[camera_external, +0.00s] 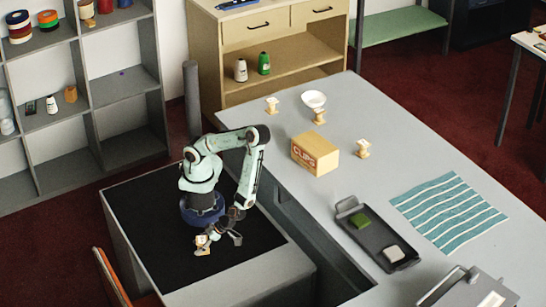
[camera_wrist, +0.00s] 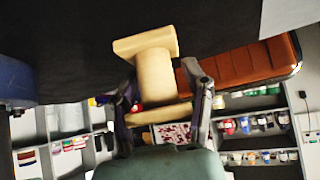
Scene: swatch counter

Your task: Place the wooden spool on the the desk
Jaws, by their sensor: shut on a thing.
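A pale wooden spool (camera_wrist: 155,75) is between the two fingers of my gripper (camera_wrist: 163,92) in the wrist view, with its flanged ends showing. The gripper is shut on it. In the external view my gripper (camera_external: 216,238) hangs low over the black surface beside my base, with the held spool (camera_external: 202,246) at its left. I cannot tell if the spool touches that surface. The grey desk (camera_external: 330,205) lies to the right, apart from the gripper. Other small spool-like pieces stand on it: one (camera_external: 272,105) at the back, one (camera_external: 319,116) by the bowl, one (camera_external: 363,149) farther right.
On the desk are a CLIPS box (camera_external: 315,154), a white bowl (camera_external: 314,99), a dark tray (camera_external: 368,232) with green and white blocks, a striped cloth (camera_external: 449,211) and a clipboard-like item (camera_external: 450,287). The desk's near left part is clear. A gap separates the desk from my base.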

